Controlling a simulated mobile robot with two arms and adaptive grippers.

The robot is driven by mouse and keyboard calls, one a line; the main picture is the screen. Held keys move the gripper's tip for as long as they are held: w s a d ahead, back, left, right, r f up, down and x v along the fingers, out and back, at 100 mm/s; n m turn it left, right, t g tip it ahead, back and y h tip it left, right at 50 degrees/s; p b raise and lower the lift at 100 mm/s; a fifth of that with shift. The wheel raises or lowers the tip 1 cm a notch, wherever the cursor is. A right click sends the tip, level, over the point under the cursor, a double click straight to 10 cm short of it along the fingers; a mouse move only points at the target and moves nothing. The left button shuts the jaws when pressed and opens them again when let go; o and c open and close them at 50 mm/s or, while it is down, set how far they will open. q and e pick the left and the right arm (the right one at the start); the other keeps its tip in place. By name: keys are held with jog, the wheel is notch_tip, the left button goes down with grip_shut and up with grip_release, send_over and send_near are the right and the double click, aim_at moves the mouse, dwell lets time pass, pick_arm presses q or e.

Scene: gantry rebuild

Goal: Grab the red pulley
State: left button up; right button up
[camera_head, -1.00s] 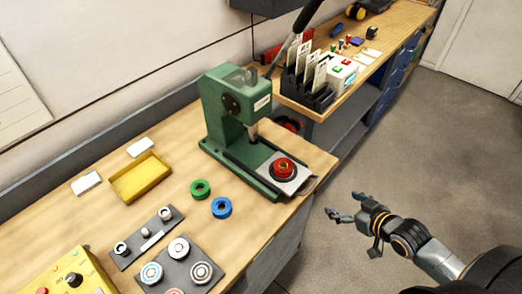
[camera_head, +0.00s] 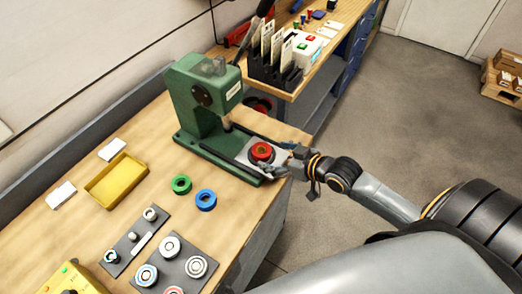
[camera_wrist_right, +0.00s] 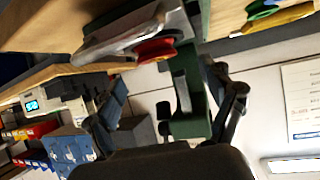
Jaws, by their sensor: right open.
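The red pulley (camera_head: 262,151) sits on a dark round base on the light plate of the green press (camera_head: 207,100), at the table's right edge. It also shows, upside down, in the right wrist view (camera_wrist_right: 156,50). My right gripper (camera_head: 291,157) is just right of the pulley, at the edge of the plate. In the right wrist view its two fingers are spread (camera_wrist_right: 165,95), and the pulley is beyond the fingertips, with nothing held. My left gripper is not in view.
A green ring (camera_head: 181,185) and a blue ring (camera_head: 205,200) lie on the wooden table left of the press. A yellow tray (camera_head: 117,181) and dark plates with several round parts are farther left. A second bench with a black card rack (camera_head: 274,72) stands behind.

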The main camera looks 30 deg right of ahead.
aim_at(259, 148)
jog(key=shift+w, duration=0.2)
jog(key=p+x, duration=0.2)
jog(key=x, duration=0.2)
jog(key=shift+w+d+f, duration=0.1)
jog(key=shift+w, duration=0.1)
jog(key=shift+w+f, duration=0.25)
jog(key=shift+s, duration=0.1)
jog(key=shift+c, duration=0.4)
jog(key=c, duration=0.3)
jog(key=shift+r, duration=0.15)
jog(key=c, duration=1.1)
